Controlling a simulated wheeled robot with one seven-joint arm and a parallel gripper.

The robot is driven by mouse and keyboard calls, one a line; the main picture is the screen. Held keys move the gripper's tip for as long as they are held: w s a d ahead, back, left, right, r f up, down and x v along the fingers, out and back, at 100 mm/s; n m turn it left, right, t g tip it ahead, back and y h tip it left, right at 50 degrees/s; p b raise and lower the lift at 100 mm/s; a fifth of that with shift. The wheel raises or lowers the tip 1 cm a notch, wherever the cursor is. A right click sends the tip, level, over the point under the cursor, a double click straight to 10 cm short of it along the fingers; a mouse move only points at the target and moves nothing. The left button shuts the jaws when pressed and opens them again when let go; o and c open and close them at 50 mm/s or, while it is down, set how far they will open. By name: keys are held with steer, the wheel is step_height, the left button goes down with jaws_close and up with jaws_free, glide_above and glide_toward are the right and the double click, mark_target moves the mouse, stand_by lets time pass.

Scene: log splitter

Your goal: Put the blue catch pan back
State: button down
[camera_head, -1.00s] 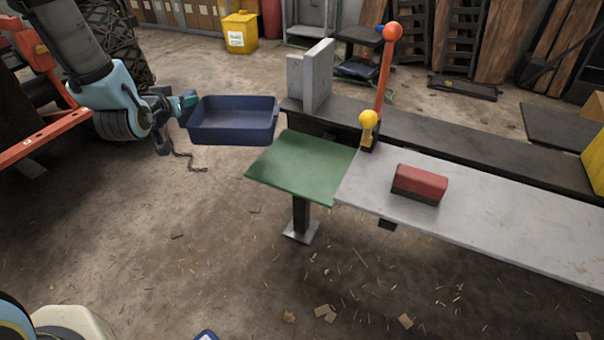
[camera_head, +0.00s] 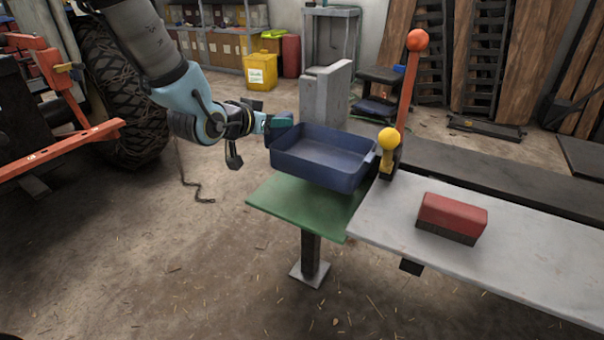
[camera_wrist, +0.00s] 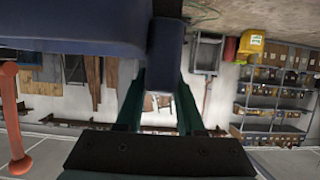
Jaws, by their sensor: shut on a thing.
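The blue catch pan (camera_head: 325,158) is an empty, open rectangular tray. In the head view it is level over the far part of the green plate (camera_head: 300,208); I cannot tell whether it touches the plate. My gripper (camera_head: 280,123) is shut on the pan at its left end. In the wrist view the pan (camera_wrist: 75,25) fills the upper left, and its handle block (camera_wrist: 166,60) sits between my gripper's fingers (camera_wrist: 162,95). The pan hides part of the green plate and the foot of the grey upright block (camera_head: 325,95).
A lever with an orange knob (camera_head: 417,40) and a yellow knob (camera_head: 388,138) stand close to the pan's right end. A red block (camera_head: 452,215) lies on the grey beam (camera_head: 500,255). A large tyre (camera_head: 120,95) stands at left. The floor in front is clear.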

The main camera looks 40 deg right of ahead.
step_height(320, 180, down, 8)
steer(key=shift+a+r+b, duration=0.1)
steer(key=shift+b, duration=0.25)
steer(key=c, duration=0.8)
jaws_free()
steer(key=shift+c, duration=0.2)
steer(key=o, duration=0.3)
steer(key=shift+f, duration=0.3)
steer(key=p+v, duration=0.1)
steer(key=v, duration=0.2)
steer(key=p+v, duration=0.1)
steer(key=v, duration=0.3)
steer(key=r+p+v, duration=0.1)
steer(key=v, duration=0.3)
steer(key=shift+s+d+p, duration=0.35)
steer(key=shift+f, duration=0.1)
